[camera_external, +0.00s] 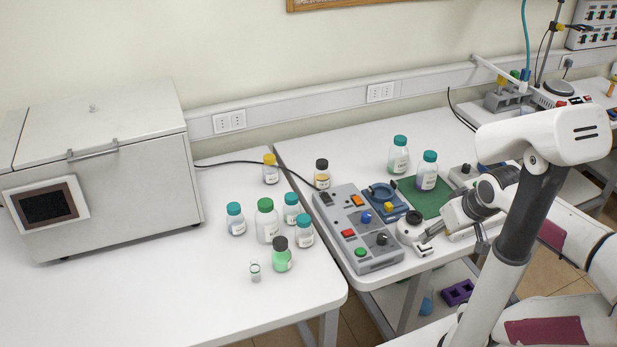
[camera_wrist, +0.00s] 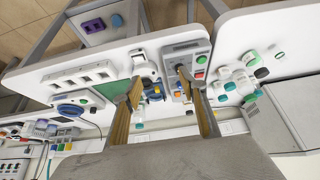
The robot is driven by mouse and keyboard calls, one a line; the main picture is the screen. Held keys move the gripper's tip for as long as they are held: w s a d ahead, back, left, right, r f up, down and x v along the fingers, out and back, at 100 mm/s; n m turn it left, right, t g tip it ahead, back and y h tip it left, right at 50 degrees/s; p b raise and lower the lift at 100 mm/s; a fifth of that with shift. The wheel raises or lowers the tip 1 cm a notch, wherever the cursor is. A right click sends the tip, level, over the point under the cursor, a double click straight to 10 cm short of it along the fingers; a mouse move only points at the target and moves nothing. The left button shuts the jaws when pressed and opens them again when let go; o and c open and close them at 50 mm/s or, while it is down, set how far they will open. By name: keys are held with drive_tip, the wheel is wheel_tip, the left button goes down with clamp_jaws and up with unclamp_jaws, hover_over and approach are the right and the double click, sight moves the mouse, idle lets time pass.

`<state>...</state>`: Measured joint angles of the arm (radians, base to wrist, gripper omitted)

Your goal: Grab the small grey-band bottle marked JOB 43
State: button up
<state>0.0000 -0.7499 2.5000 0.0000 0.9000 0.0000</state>
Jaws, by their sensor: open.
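A small clear vial (camera_external: 255,271) stands upright at the front of the bottle group on the left table. It is the smallest container there; a band shows around it, but its marking is too small to read, so I cannot tell whether it says JOB 43. My gripper (camera_external: 430,233) is over the right table, beyond the control box from the vial and well apart from it. In the wrist view my gripper (camera_wrist: 157,88) has its two fingers spread with nothing held between them. The bottle group (camera_wrist: 236,86) is right of the fingers there.
Around the vial stand a green bottle with dark cap (camera_external: 282,256), a green-capped bottle (camera_external: 266,222) and several teal-capped bottles (camera_external: 304,232). The grey control box (camera_external: 357,229) lies between them and my gripper. The table front left of the vial is clear.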

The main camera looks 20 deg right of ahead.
drive_tip(key=shift+o, duration=0.8)
drive_tip(key=shift+w, duration=0.1)
drive_tip(key=w+d+r+t, duration=0.1)
drive_tip(key=w+t, duration=0.1)
drive_tip(key=w, duration=1)
drive_tip(key=n+t+y, duration=0.1)
drive_tip(key=n+t, duration=0.1)
drive_tip(key=t, duration=0.2)
approach(325, 167)
drive_tip(key=s+d+r, duration=0.3)
drive_tip(key=s+d, duration=0.2)
drive_tip(key=d, duration=0.1)
drive_tip(key=w+a+f, duration=0.1)
drive_tip(key=w, duration=0.1)
drive_tip(key=w+a+f+y, duration=0.1)
drive_tip(key=w+a+f, duration=0.1)
drive_tip(key=w, duration=0.1)
drive_tip(key=w+a+f+n+t+y, duration=0.1)
drive_tip(key=w+f, duration=0.1)
drive_tip(key=shift+w+a+f, duration=0.2)
drive_tip(key=shift+w+a, duration=0.05)
drive_tip(key=shift+a, duration=0.1)
drive_tip(key=shift+w+a+f+y, duration=0.3)
drive_tip(key=shift+f+y, duration=0.05)
drive_tip(key=shift+y, duration=0.05)
drive_tip(key=shift+w, duration=0.15)
